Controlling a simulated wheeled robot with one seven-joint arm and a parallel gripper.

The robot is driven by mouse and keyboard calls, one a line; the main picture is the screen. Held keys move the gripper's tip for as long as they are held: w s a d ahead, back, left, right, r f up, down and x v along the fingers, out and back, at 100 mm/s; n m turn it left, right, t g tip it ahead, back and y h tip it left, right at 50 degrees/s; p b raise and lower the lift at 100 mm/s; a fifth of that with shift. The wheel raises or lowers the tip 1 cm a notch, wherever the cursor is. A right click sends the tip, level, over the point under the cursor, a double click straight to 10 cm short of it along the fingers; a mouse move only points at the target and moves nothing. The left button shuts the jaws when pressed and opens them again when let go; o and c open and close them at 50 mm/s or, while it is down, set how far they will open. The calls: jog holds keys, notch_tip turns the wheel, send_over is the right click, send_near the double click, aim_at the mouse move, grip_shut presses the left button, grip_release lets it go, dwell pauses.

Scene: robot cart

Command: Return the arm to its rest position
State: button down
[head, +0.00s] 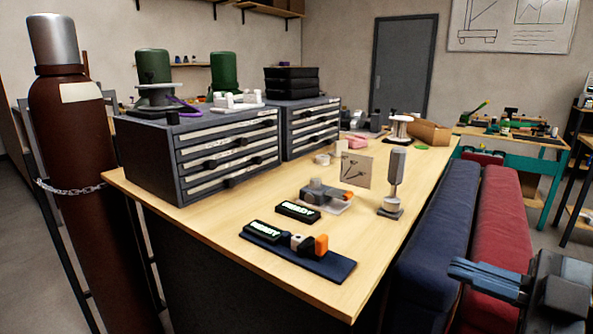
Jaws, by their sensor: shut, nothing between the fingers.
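My gripper (452,275) is at the lower right of the head view, at the end of my dark arm. Its blue-grey fingers point left and lie together, with nothing held. In the picture it lies in front of the blue and red padded rolls, to the right of the table's front corner. The rest of my arm is mostly cut off by the frame's edge.
A wooden table (180,212) bears two drawer cabinets (225,160), a dark base with a lit display (300,252) and an upright grey tool (396,175). Blue (437,225) and red (500,220) padded rolls lie right of it. A brown gas cylinder (80,200) stands left.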

jog(key=s+f+m+t+h+p, duration=0.1)
jog(key=s+f+m+t+h, duration=0.1)
jog(key=s+f+m+h, duration=0.55)
jog(key=s+f+m+t+h+p, duration=0.1)
jog(key=s+f+m+h, duration=0.35)
jog(key=f+m, duration=0.6)
jog(key=s+r+h, duration=0.1)
jog(key=s+r, duration=0.1)
jog(key=s, duration=0.8)
jog(key=s+r+h, duration=0.1)
jog(key=s+r, duration=0.1)
jog(key=s, duration=0.9)
jog(key=shift+s+d+r+m+t+p, duration=0.15)
jog(key=shift+s+r+m+t+p, duration=0.1)
jog(key=shift+r+m+t+p, duration=0.15)
